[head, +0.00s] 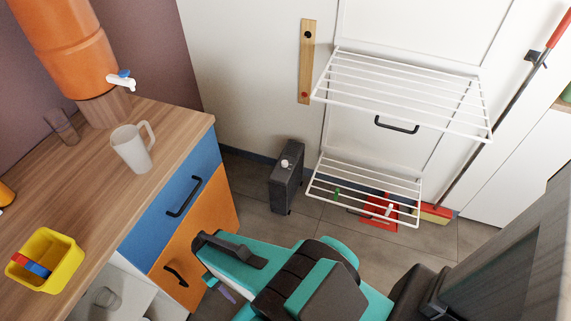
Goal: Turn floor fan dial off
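The floor fan (287,182) is a dark grey upright box standing on the floor near the back wall, in the middle of the head view. A small whitish dial (284,163) sits at its top; its setting is too small to read. My gripper (209,262) is at the end of my teal and black arm, low in the view. It appears in front of the fan, nearer the camera, and apart from it. The fingertips are not clear enough to show whether they are open or shut.
A wooden counter (185,133) with blue and orange drawers stands left of the fan. A white wire rack (365,188) on the door juts out to the right. Bare floor (250,180) surrounds the fan.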

